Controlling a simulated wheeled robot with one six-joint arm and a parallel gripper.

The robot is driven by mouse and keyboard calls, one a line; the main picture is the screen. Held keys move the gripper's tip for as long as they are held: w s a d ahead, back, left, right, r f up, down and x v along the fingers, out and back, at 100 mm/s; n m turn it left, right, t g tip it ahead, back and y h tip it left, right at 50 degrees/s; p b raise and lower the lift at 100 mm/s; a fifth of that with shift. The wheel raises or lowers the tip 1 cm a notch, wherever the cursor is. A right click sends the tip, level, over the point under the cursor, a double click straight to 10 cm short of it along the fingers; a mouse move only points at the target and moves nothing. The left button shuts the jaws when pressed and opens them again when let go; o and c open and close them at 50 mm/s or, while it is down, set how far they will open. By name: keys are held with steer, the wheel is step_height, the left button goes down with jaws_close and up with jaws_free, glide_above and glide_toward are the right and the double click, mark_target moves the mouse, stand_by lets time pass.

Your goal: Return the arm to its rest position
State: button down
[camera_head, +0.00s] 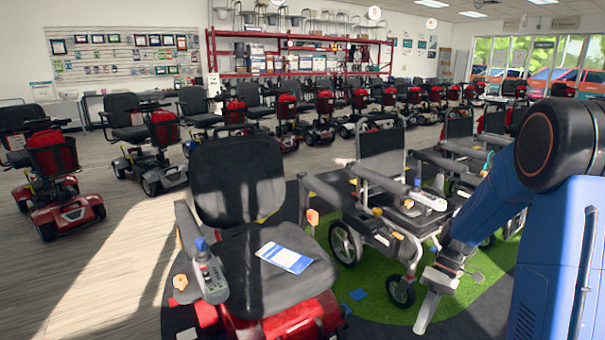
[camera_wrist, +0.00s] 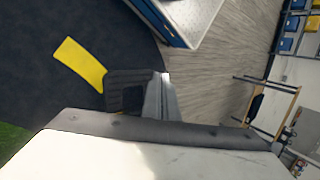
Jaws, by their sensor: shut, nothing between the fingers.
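My gripper (camera_head: 427,312) hangs at the lower right of the head view, at the end of my blue and grey arm. It points down and is shut and empty, over the green patch and beside the front wheel of a wheelchair. My arm's large blue and black joint fills the right side of the head view. In the wrist view, my gripper's dark and grey fingers (camera_wrist: 152,92) show in the middle, above a pale surface of my own wrist.
A red scooter with a black seat (camera_head: 255,262) stands just left of my arm, a card (camera_head: 285,257) on its seat. A grey folding wheelchair (camera_head: 385,215) stands close to my gripper. Rows of scooters fill the back. The wrist view shows a yellow strip (camera_wrist: 80,62) on dark flooring.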

steer(key=s+a+r+m+t+h, duration=0.1)
steer(key=s+r+m+t+h, duration=0.1)
steer(key=s+r+t, duration=0.3)
steer(key=s+a+r+m+t+h, duration=0.2)
steer(key=s+r+m+t+h, duration=0.1)
steer(key=s+r, duration=1)
steer(key=shift+s+a+r+m+t, duration=0.15)
steer(key=shift+s+a+m+t, duration=0.15)
steer(key=shift+s+m+t, duration=0.55)
